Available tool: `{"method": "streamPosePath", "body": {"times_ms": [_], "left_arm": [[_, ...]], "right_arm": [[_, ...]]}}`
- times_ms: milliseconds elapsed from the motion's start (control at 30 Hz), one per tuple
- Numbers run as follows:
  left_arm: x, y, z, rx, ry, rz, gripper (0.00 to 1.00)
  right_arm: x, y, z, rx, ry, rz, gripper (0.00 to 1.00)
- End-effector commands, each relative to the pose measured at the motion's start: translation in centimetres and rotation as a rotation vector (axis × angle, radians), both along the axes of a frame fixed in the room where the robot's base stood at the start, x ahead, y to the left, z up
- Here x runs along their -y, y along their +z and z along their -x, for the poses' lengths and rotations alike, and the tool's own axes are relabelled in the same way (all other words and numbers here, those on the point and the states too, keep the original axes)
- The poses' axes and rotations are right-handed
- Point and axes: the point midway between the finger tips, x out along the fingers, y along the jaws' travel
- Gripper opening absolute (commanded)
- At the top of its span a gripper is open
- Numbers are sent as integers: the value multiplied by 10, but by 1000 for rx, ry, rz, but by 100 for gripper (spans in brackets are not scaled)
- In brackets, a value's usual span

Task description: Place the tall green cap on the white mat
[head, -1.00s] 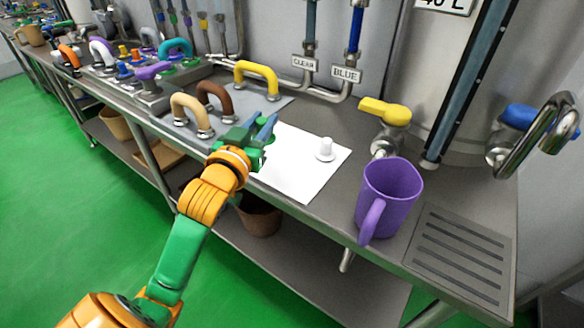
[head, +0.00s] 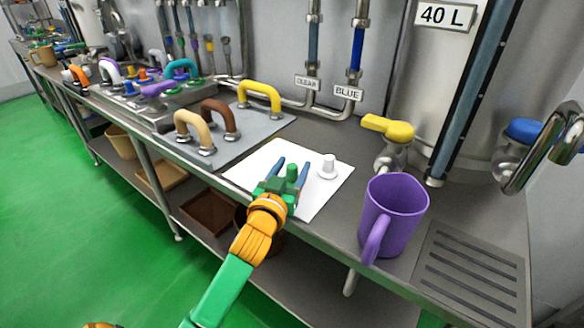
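The tall green cap (head: 292,171) shows between the two blue fingers of my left gripper (head: 290,166) in the head view. The fingers stand on either side of it, and the gripper appears shut on its wider lower part, which is mostly hidden. The cap and gripper are over the front middle of the white mat (head: 322,195). Whether the cap touches the mat is hard to tell. A white cap (head: 328,167) stands on the mat to the right of the gripper. My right gripper is not in view.
A purple mug (head: 397,208) stands right of the mat, beside a slotted drain (head: 468,265). A yellow-handled tap (head: 388,128) is behind it. Tan (head: 193,130), brown (head: 219,118) and yellow (head: 260,94) handles stand left on a grey mat (head: 240,135).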

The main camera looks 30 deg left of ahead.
Motion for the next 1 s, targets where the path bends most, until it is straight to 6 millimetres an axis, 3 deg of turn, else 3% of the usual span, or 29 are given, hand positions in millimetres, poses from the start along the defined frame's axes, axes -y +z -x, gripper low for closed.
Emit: {"method": "streamPosePath", "body": {"times_ms": [333, 567, 700, 800, 1000], "left_arm": [[1, 3, 3, -1, 0, 1, 60], [14, 0, 58, -3, 0, 4, 60], [22, 7, 94, -8, 3, 7, 60], [24, 9, 105, -5, 4, 7, 60], [27, 5, 117, -1, 2, 2, 60]], "right_arm": [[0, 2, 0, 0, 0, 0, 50], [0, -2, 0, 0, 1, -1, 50], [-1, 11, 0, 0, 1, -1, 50], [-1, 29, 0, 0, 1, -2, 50], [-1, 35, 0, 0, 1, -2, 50]]}}
